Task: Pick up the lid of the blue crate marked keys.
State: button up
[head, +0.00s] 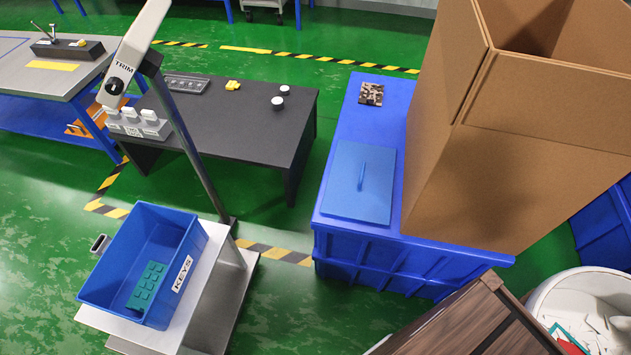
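The blue crate (203,243) with a white KEYS label stands open on a pale cart top at the lower left. A teal block with raised squares (147,285) lies inside it. A flat blue lid (345,205) with a raised bar handle (362,176) lies on top of a large blue bin (338,240), right of centre. The lid is apart from the crate, and nothing rests on it. My gripper is not in view.
A tall open cardboard box (480,190) stands on the bin right beside the lid. A small patterned square (371,94) lies behind it. A dark table (245,125) stands left of the bin. A slanted post with a TRIM head (118,82) rises behind the crate.

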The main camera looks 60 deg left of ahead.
aim_at(360, 183)
jog(key=i+u, duration=0.1)
jog(key=u, duration=1.8)
jog(key=k+j+u, duration=0.1)
jog(key=u, duration=1.45)
jog(key=z, duration=1.3)
jog(key=i+j+z, duration=0.3)
jog(key=j, duration=0.3)
jog(key=i, duration=0.05)
